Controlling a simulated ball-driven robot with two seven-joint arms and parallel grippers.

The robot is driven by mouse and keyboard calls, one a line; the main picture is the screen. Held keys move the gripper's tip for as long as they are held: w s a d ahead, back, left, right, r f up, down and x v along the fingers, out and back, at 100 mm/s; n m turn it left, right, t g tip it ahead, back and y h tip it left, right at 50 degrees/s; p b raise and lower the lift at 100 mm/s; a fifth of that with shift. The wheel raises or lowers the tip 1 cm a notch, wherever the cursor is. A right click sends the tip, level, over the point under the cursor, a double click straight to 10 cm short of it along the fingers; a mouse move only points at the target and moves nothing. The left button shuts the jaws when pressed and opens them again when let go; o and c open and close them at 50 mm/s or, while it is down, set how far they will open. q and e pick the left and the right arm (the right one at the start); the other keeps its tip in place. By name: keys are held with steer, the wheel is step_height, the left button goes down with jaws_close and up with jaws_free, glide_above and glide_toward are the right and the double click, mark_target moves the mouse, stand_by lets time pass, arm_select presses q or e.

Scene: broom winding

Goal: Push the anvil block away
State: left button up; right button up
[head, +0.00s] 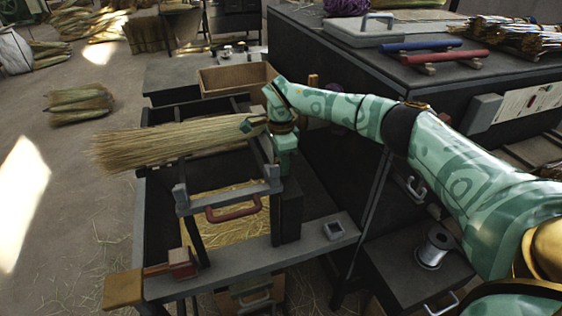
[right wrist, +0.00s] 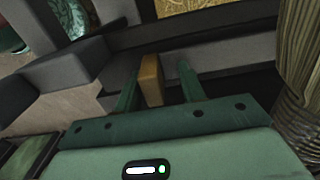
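The straw broom bundle (head: 180,142) lies across the bench frame, with its bound end next to my right gripper; its edge also shows in the right wrist view (right wrist: 302,75). My right gripper (head: 282,165) points down beside the frame. In the right wrist view its two green fingers (right wrist: 158,88) stand apart. A yellow-brown wooden piece (right wrist: 151,80) shows between them, close to the left finger, with a gap to the right one. I cannot tell for certain which block is the anvil block; a dark upright block (head: 291,213) stands just below the gripper. My left gripper is not in view.
A grey frame with a red handle (head: 232,211) stands over a straw-filled bin. A red clamp block (head: 182,263) sits on the front rail. A wooden tray (head: 236,78) is behind, and a wire spool (head: 434,248) stands at the right. The floor at left is mostly open.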

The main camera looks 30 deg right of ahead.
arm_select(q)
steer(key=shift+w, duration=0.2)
arm_select(e)
steer(key=shift+s, duration=0.1)
steer(key=shift+r, duration=0.3)
arm_select(q)
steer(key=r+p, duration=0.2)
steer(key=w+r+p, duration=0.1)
steer(key=p, duration=0.1)
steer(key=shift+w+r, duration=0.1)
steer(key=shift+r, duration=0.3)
arm_select(e)
step_height(320, 180, up, 16)
steer(key=shift+f, duration=0.2)
